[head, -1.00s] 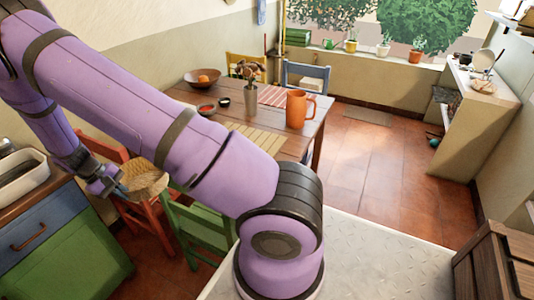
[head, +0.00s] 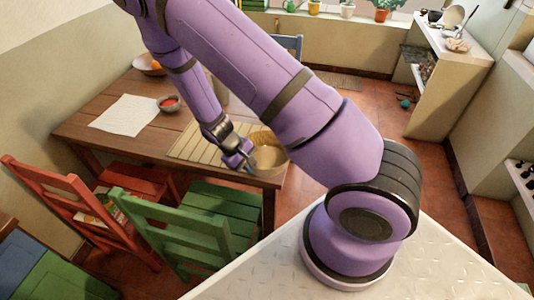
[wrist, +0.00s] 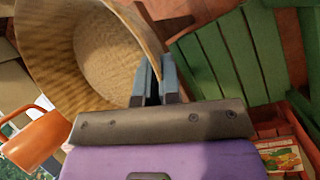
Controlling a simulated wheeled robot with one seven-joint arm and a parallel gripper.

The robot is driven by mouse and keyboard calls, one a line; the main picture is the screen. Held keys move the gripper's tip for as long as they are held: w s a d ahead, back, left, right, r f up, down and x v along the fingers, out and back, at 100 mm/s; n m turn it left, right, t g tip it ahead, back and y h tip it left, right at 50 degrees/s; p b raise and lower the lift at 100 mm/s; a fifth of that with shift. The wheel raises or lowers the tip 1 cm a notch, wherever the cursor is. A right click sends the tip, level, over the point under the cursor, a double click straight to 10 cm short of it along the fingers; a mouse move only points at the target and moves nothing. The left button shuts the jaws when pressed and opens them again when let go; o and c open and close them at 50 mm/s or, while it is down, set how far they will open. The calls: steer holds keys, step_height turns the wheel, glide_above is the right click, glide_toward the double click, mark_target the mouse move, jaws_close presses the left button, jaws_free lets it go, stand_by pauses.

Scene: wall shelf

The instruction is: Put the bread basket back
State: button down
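The bread basket is a round, pale woven basket (head: 270,157) at the near right corner of the wooden table. In the wrist view the basket (wrist: 100,55) fills the upper left and looks empty inside. My gripper (head: 242,160) is at the basket's left side in the head view. In the wrist view my gripper (wrist: 158,80) has its two fingers closed on the basket's rim. My arm hides part of the basket's right side. I cannot tell whether its base touches the table.
The wooden table (head: 125,88) bears a white sheet (head: 124,115), a slatted mat (head: 190,143) and a small red-filled bowl (head: 170,103). A green chair (head: 172,232) and a red chair (head: 75,212) stand before it. An orange pitcher (wrist: 38,138) shows in the wrist view.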

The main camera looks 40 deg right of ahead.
mark_target(266, 155)
steer(key=s+d, duration=0.2)
steer(key=s, duration=0.7)
steer(key=shift+n+t, duration=0.3)
steer(key=shift+n, duration=0.1)
steer(key=w+d, duration=0.1)
steer(key=w, duration=0.4)
steer(key=w+f, duration=0.1)
steer(key=w, duration=0.4)
steer(key=w+d, duration=0.1)
steer(key=w, duration=0.4)
steer(key=shift+w+d+f, duration=0.3)
steer(key=shift+w+d, duration=0.05)
steer(key=shift+w+f, duration=0.1)
steer(key=shift+f, duration=1.65)
steer(key=shift+f, duration=0.2)
steer(key=c, duration=1.3)
jaws_free()
steer(key=shift+c, duration=0.2)
steer(key=shift+r, duration=0.1)
